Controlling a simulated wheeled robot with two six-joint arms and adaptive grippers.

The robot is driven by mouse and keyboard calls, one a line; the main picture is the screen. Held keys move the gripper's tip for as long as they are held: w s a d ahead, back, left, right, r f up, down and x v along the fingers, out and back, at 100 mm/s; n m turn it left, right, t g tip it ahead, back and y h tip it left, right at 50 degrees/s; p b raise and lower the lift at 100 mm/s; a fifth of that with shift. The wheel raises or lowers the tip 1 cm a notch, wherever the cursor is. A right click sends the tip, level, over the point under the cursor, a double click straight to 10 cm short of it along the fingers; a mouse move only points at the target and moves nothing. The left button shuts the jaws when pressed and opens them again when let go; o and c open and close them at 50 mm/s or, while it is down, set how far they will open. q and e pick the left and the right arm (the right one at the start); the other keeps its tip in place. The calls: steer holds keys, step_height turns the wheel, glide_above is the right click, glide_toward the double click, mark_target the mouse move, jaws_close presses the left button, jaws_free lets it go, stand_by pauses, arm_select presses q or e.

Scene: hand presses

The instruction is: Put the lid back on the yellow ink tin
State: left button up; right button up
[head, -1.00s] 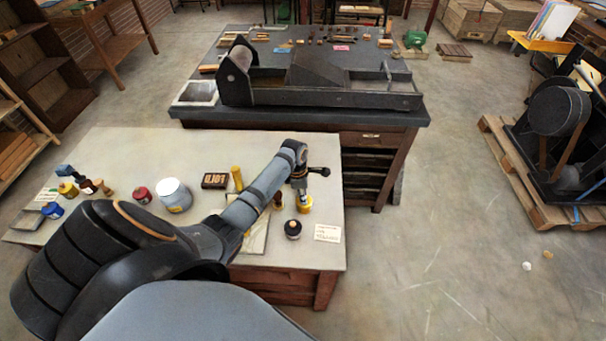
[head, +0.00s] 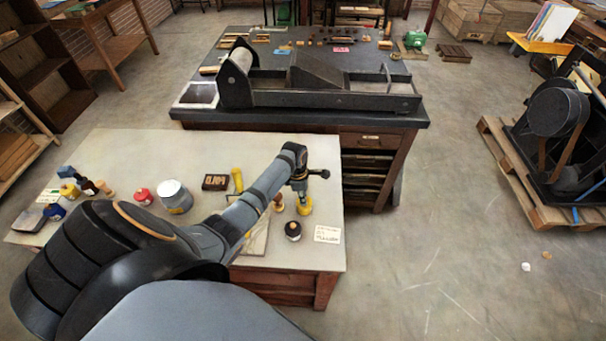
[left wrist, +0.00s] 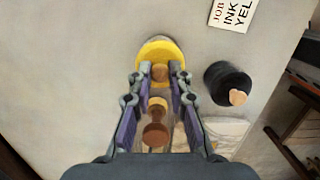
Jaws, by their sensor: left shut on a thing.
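The yellow ink tin (head: 304,208) stands near the right end of the pale table. My left gripper (head: 302,192) points down directly over it. In the left wrist view, the left gripper (left wrist: 160,74) has its fingertips on either side of a small wooden knob (left wrist: 160,72), shut on it. The knob sits over a yellow round top (left wrist: 159,51), which I take for the yellow lid. The lid is at or very near the tin's top; I cannot tell whether it is fully seated. My right gripper is not in view.
A black tin with a wooden knob (head: 293,230) stands close by, with a lettered card (head: 327,234) beside it. A wooden-handled tool (left wrist: 155,128) stands near my gripper. A white-lidded jar (head: 174,196) and a red tin (head: 142,196) stand farther left.

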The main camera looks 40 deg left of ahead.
arm_select(q)
steer(key=shift+f+p, duration=0.15)
steer(key=shift+p, duration=0.6)
stand_by(0.8)
steer(key=o, duration=0.9)
steer(key=shift+o, duration=0.2)
steer(key=o, duration=0.5)
